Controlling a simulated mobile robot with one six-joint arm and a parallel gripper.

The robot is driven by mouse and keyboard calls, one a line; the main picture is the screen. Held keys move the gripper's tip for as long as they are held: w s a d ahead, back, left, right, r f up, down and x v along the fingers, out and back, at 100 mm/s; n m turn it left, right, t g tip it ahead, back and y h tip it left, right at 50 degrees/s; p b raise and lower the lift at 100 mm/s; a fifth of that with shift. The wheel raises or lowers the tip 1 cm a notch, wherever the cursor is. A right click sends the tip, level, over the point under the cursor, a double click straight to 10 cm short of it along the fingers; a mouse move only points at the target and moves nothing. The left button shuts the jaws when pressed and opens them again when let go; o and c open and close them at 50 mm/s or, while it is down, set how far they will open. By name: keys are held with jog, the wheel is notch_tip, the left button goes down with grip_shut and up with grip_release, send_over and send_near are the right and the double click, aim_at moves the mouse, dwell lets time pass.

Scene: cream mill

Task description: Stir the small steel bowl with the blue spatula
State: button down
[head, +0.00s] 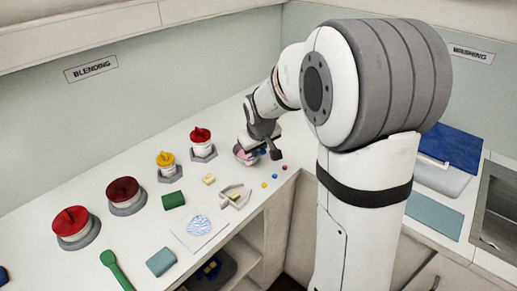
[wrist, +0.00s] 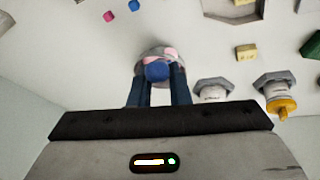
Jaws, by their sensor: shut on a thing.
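The small steel bowl (head: 240,157) stands on the white counter, near the corner, with pink and pale contents; my arm partly covers it in the head view. In the wrist view the bowl (wrist: 152,52) shows beyond my fingertips. My gripper (wrist: 157,75) is shut on the blue spatula (wrist: 157,72), of which only a rounded blue end shows between the fingers. The spatula's lower part is hidden, so I cannot tell whether it touches the contents. In the head view my gripper (head: 262,145) is right at the bowl.
Red-lidded (head: 202,144) and yellow-lidded (head: 166,165) jars stand left of the bowl. Small coloured cubes (head: 275,177) lie near the counter edge.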

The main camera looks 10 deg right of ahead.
jog(key=shift+s, duration=0.35)
dwell(0.5)
dwell(0.5)
jog(key=shift+r+p, duration=1.7)
jog(key=shift+r, duration=1.35)
jog(key=shift+f, duration=0.1)
